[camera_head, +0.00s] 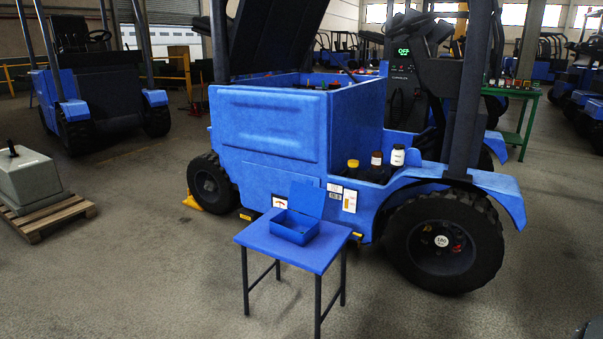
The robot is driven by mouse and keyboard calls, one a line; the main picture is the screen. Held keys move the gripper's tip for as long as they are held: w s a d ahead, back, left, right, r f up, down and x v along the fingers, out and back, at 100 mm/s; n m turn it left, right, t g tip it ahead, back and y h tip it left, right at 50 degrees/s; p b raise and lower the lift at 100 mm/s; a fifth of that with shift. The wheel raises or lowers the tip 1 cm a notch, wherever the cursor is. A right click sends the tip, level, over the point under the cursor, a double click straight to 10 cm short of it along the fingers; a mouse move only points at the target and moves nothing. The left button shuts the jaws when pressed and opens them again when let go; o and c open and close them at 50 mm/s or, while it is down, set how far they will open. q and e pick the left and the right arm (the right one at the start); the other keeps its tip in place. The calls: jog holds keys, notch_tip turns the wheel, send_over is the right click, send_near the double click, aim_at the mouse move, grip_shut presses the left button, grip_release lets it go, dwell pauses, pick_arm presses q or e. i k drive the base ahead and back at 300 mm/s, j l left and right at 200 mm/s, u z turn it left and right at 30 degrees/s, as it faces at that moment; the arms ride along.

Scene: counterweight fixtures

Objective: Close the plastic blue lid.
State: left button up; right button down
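A small blue plastic box (294,236) sits on a small blue-topped table (258,237) in front of the forklift. Its blue lid (306,199) stands up, tilted back, at the rear edge of the box, so the box is open at the top. The inside of the box looks dark, and I cannot make out any contents. Neither of my grippers shows in the head view, and nothing touches the lid.
A blue forklift (268,125) stands right behind the table, with its large black wheel (443,241) to the right. Several bottles, one white (397,156), stand on its step. A grey block (27,178) rests on a wooden pallet (51,216) at left. The floor before the table is clear.

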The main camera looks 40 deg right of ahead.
aim_at(307, 198)
jog(key=i+l, duration=1)
jog(key=l, duration=1.1)
jog(key=i+u, duration=0.05)
jog(key=i, duration=0.05)
